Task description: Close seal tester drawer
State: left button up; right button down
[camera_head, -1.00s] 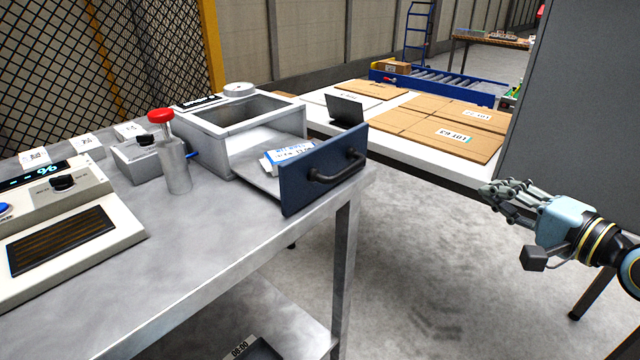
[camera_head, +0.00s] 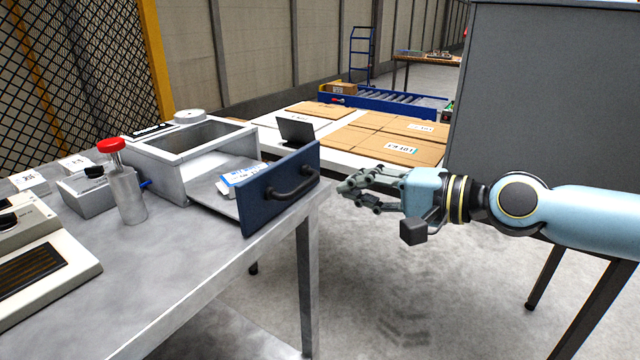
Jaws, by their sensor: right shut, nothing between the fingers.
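The seal tester (camera_head: 188,150) is a grey metal box with an open top on the steel bench. Its drawer (camera_head: 276,188) has a dark blue front with a black bar handle (camera_head: 293,188) and is pulled out toward the bench's right edge. A white and blue packet (camera_head: 240,177) lies in the drawer. My right gripper (camera_head: 346,187) is shut and empty, pointing left at the drawer front, a short gap to the right of the handle. My left gripper is not in view.
A red-topped metal cylinder (camera_head: 127,190) and a small grey box (camera_head: 88,193) stand left of the tester. A white table with cardboard (camera_head: 385,146) is behind. A large grey cabinet (camera_head: 550,90) stands at right. The floor before the bench is clear.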

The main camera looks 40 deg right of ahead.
aim_at(251, 173)
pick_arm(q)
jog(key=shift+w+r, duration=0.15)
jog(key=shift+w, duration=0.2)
pick_arm(e)
jog(key=x, duration=0.7)
jog(key=r+x, duration=0.1)
jog(key=x, duration=0.4)
jog(key=r+b+x, duration=0.1)
jog(key=x, duration=0.4)
jog(key=r+x, duration=0.1)
jog(key=x, duration=0.4)
jog(key=shift+w+a, duration=0.15)
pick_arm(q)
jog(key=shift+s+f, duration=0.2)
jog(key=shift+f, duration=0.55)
pick_arm(e)
jog(key=shift+w, duration=0.2)
jog(key=shift+w+r, duration=0.1)
jog(key=shift+r, duration=0.05)
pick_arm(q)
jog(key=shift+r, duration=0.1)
